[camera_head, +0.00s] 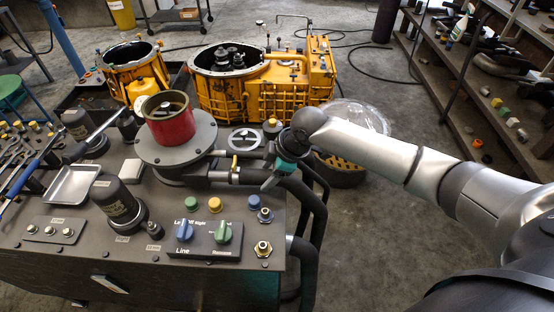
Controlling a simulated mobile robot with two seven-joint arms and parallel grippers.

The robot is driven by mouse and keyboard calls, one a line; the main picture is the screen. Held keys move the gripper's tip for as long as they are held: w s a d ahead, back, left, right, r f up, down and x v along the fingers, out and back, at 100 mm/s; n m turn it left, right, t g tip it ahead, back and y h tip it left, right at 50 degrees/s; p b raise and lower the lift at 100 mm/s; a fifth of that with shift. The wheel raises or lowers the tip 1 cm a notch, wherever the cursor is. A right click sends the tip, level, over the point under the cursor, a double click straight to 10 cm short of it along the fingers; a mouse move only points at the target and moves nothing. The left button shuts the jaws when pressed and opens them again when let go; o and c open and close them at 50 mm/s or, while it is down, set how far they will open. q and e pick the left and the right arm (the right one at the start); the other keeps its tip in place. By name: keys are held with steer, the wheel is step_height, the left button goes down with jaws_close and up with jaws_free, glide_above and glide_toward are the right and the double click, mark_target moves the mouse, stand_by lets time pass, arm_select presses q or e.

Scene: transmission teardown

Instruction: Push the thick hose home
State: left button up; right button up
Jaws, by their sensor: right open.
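My right gripper (279,174) comes in from the right, its teal fingers pointing down over the hoses at the bench's right edge. It is open; its wrist hides part of the hoses. A thick black hose (308,206) bends over the edge and hangs down. Its upper part runs left under my gripper towards the pipes beside the round grey flange (204,139). A thinner dark line (238,154) lies just behind it, near a brass-coloured fitting (234,169). I cannot tell whether the fingers touch the hose, or how deep its end sits. My left gripper is not in view.
A red cylinder (168,118) stands on the flange. A control box (205,240) with blue and green knobs sits at the bench front. A black bottle (118,204) and metal tray (73,185) are left. Yellow housings (277,97) stand behind; a shelf (468,98) is right.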

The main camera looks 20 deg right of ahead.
steer(key=p+v, duration=0.2)
steer(key=v, duration=1.2)
steer(key=shift+s+r, duration=0.15)
steer(key=shift+r, duration=0.15)
